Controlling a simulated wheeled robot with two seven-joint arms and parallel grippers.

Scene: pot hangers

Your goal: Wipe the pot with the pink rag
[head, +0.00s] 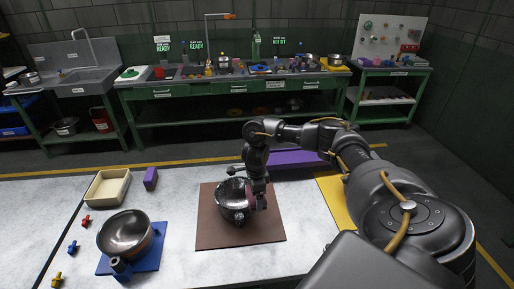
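A shiny dark metal pot (230,198) stands on a brown mat (215,236) in the middle of the table. My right gripper (257,204) points down at the pot's right side, at its rim. A small dull pink patch, the pink rag (262,201), shows at its fingertips against the pot; the gripper looks shut on it. Most of the rag is hidden by the fingers and the pot. Whether the rag touches the pot's inside or outside is hard to tell. My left gripper is not in view.
A second dark pan (125,234) sits on a blue mat (150,258) at the left. A cream tray (107,187), a purple block (150,178) and small coloured pieces lie nearby. A yellow mat (335,204) lies to the right, under my arm. A purple object (295,159) lies behind.

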